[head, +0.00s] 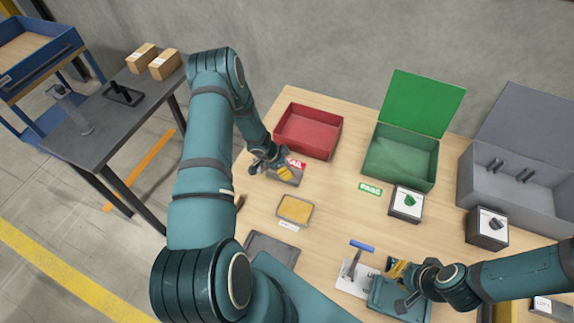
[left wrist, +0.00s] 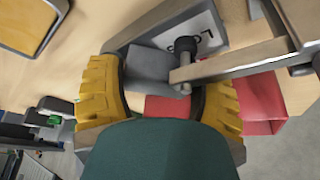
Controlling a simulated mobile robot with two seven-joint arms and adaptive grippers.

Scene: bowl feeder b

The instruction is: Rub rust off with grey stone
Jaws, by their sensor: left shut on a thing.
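My left gripper (head: 268,165) is low over the table near the red bin, beside the red FAIL label (head: 296,163). In the left wrist view its yellow-padded fingers (left wrist: 165,95) are shut on a grey block (left wrist: 150,66), which looks like the grey stone. A grey metal bar with a dark knob (left wrist: 186,44) lies close by; I cannot tell whether the stone touches it. No rust is clearly visible. My right gripper (head: 398,272) is at the teal fixture (head: 390,297) at the front; its finger opening is unclear.
A red bin (head: 322,152), a green lidded bin (head: 378,158) and a grey lidded bin (head: 465,187) line the back. Two dial boxes (head: 406,217) (head: 474,240) stand before them. A yellow pad in a tray (head: 295,209), a dark mat (head: 262,258) and a blue-handled clamp (head: 361,246) stand nearer.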

